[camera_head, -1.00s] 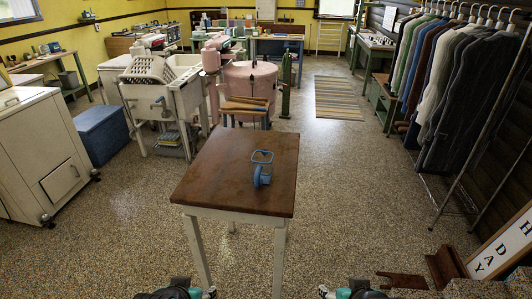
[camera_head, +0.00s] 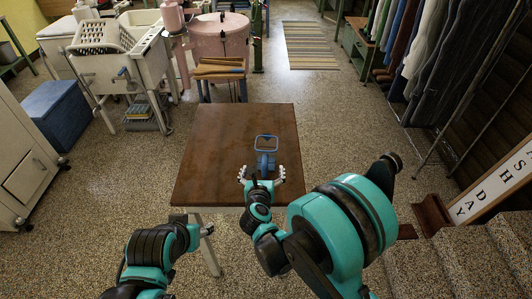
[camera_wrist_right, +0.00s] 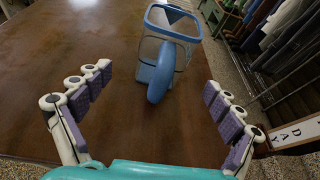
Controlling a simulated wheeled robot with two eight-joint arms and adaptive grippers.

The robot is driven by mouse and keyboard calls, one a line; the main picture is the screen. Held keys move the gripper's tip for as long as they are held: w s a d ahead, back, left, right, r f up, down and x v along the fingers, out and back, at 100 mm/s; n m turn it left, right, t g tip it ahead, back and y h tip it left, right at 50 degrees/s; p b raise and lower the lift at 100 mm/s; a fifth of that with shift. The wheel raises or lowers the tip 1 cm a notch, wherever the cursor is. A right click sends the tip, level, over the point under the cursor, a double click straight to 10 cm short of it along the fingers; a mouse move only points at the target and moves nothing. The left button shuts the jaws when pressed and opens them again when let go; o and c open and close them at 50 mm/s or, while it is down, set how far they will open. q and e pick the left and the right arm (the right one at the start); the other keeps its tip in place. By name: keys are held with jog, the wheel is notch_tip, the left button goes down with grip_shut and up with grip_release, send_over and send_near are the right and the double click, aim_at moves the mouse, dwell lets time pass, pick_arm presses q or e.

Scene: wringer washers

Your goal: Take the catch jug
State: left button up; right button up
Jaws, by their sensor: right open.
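The catch jug (camera_head: 266,145) is a blue, partly clear jug with a square blue rim. It stands upright on the brown wooden table (camera_head: 215,150), near its right side. My right gripper (camera_head: 261,176) is open at the near side of the jug, its fingers spread. In the right wrist view the jug (camera_wrist_right: 174,45) stands just ahead of and between the spread fingers, its rounded blue handle towards me. No finger visibly touches it. My left gripper (camera_head: 194,224) is low by the table's near left corner, and its jaws do not show clearly.
The tabletop around the jug is bare. A pink washer tub (camera_head: 218,38) and a white washer (camera_head: 120,75) stand beyond the table. A blue chest (camera_head: 62,113) is at left. Hanging clothes (camera_head: 440,60) and a lettered sign (camera_head: 490,190) are at right.

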aim_at(263, 173)
jog(key=f, duration=0.1)
jog(key=w+f, duration=0.1)
jog(key=shift+w+f+m+g+b, duration=0.15)
jog(key=shift+f+m+g+b, duration=0.15)
jog(key=shift+f+m, duration=0.1)
jog(key=x, duration=0.2)
jog(key=b+x, duration=0.2)
jog(key=x, duration=0.1)
jog(key=shift+w+d, duration=0.35)
jog(key=shift+w, duration=0.05)
jog(key=shift+s+r, duration=0.1)
jog(key=c, duration=1.6)
jog(key=shift+o, duration=0.2)
jog(key=shift+r, duration=0.1)
